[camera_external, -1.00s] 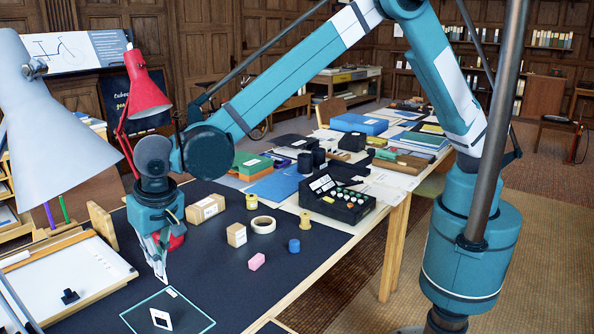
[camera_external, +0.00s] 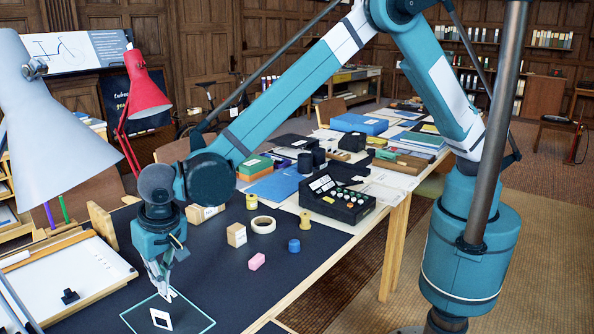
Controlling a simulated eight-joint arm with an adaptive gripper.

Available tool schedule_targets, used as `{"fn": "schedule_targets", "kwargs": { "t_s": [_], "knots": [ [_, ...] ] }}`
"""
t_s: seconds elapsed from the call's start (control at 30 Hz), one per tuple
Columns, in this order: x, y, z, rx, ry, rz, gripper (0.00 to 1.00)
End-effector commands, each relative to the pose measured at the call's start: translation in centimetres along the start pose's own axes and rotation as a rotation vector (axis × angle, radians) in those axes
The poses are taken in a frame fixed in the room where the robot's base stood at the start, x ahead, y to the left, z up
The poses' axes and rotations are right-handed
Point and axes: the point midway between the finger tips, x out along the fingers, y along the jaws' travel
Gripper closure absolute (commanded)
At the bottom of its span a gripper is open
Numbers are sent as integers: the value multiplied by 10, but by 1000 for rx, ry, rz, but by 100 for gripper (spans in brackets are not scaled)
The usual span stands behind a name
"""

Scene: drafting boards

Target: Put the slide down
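A small white-framed slide with a dark centre (camera_external: 160,319) lies flat on a dark square mat with a pale outline (camera_external: 200,324). The slide is near the front of the mat. My gripper (camera_external: 164,294) points down over the back part of the mat, just behind the slide and apart from it in the picture. Its fingertips are low, near the mat's back edge. The fingers are small and seen at an angle, so I cannot tell whether they are open or shut. I see nothing clearly held between them.
A pink block (camera_external: 257,261), a blue cap (camera_external: 294,245), a tape roll (camera_external: 263,225) and a small cardboard box (camera_external: 236,235) stand right of my gripper. A white drawing board (camera_external: 65,280) with a black knob lies left. The dark tabletop near the mat's right is clear.

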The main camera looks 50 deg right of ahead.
Motion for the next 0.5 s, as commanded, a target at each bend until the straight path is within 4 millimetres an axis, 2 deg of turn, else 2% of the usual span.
{"fn": "schedule_targets", "kwargs": {
  "t_s": [0.5],
  "knots": [
    [10,0,3,0,0,0,100]
  ]
}}
